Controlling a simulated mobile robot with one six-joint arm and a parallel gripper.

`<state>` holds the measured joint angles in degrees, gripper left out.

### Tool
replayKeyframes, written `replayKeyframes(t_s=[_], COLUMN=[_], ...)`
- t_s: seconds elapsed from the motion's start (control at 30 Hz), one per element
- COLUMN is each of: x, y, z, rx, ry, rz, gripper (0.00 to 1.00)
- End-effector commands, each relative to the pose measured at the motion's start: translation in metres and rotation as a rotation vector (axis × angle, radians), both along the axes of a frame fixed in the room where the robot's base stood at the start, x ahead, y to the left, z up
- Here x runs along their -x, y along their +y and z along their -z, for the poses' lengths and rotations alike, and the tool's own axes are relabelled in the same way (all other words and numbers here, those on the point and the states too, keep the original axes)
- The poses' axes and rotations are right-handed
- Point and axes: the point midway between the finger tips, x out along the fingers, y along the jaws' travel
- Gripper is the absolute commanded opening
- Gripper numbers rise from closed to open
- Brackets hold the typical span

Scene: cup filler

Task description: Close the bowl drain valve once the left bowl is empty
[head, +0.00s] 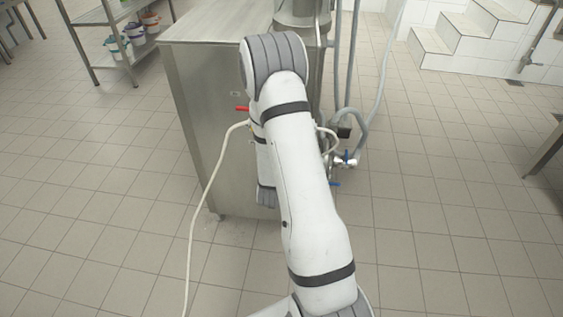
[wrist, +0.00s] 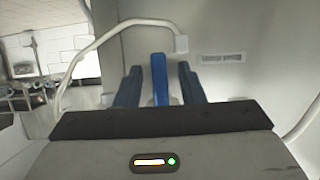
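In the wrist view, a bright blue valve handle (wrist: 159,80) stands between the two dark blue fingers of my gripper (wrist: 159,88). Gaps show on both sides of the handle, so the gripper is open around it and the fingers look apart from it. In the head view my arm hides the gripper and that handle. I cannot tell which belongs to the bowl drain. The inside of the left bowl is not visible.
A steel cabinet (head: 195,95) stands behind my arm, with a white cable (head: 195,215) hanging at its left and grey hoses (head: 360,120) at its right. A shelf with buckets (head: 133,33) is at the top left.

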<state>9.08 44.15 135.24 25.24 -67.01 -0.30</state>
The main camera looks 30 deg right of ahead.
Motion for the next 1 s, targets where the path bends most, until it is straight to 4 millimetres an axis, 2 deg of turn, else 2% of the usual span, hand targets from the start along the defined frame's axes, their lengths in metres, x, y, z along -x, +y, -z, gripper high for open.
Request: replayKeyframes(t_s=[0.27, 0.7, 1.0], x=[-0.0021, -0.0021, -0.0022], y=[-0.0011, -0.0004, -0.0001], z=[0.0012, 0.0010, 0.0017], rx=[0.000, 0.000, -0.008], ry=[0.001, 0.001, -0.004], rz=[-0.001, -0.001, -0.002], gripper=[0.35, 0.01, 0.00])
